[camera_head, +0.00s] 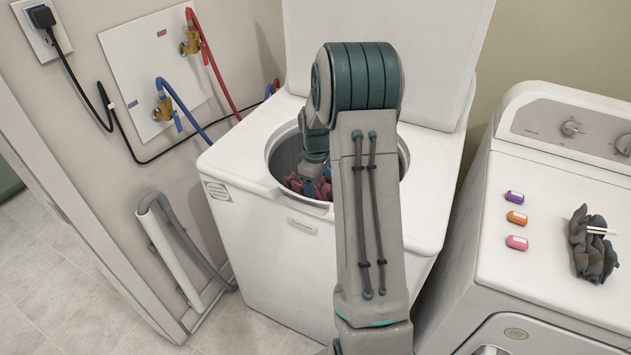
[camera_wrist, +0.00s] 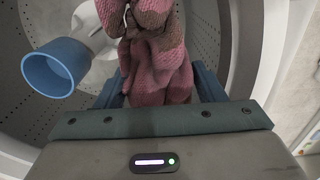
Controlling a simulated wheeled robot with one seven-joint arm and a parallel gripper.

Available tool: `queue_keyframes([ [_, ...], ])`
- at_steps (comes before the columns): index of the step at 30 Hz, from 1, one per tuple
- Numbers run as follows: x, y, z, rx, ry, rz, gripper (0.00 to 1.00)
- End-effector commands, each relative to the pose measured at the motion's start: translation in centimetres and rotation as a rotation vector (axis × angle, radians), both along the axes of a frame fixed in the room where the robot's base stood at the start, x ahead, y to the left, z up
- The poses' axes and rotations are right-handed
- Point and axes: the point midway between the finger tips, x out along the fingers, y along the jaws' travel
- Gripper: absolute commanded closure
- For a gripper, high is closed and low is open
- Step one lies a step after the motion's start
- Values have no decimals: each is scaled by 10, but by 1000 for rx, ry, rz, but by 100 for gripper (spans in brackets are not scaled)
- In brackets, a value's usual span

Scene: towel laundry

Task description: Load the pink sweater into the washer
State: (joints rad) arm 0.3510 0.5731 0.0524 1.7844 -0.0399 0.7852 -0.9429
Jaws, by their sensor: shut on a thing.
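The pink sweater (camera_wrist: 155,60) is bunched in my gripper (camera_wrist: 155,88), which is shut on it in the wrist view. The knit looks pink with darker brownish parts. The washer (camera_head: 265,245) is the white top-loader with its lid (camera_head: 430,60) raised. My gripper reaches down through the washer's round opening; in the head view my arm hides most of it. A bit of the sweater shows inside the opening (camera_head: 322,188). In the wrist view the perforated drum wall (camera_wrist: 215,40) surrounds the sweater. Whether the sweater touches the drum bottom I cannot tell.
A blue-rimmed white agitator (camera_wrist: 55,68) stands in the drum, left of the sweater. To the right is a white dryer (camera_head: 560,180) with small purple, orange and pink boxes and a dark crumpled cloth (camera_head: 592,245) on top. Hoses and valves (camera_head: 165,105) are on the left wall.

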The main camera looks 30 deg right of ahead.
Motion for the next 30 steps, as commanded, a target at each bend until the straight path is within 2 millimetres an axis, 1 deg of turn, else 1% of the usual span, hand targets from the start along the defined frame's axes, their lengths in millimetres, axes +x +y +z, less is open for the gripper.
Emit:
queue_keyframes([
  [1, 0, 0, -7, 0, -1, 0, 71],
  [3, 0, 0, -10, 0, -1, 0, 71],
  [13, 0, 0, -11, 0, -1, 0, 71],
  [14, 0, 0, -11, 0, -1, 0, 34],
  [15, 0, 0, -12, 0, -1, 0, 23],
  [16, 0, 0, -12, 0, -1, 0, 15],
  [17, 0, 0, -12, -1, -1, 0, 12],
  [22, 0, 0, -12, 0, 1, 0, 12],
  [24, 0, 0, -9, 0, 1, 1, 12],
  [26, 0, 0, -3, 0, 0, 1, 12],
  [29, 0, 1, 14, 1, 1, 1, 12],
  [30, 0, 1, 22, 1, 1, 1, 12],
])
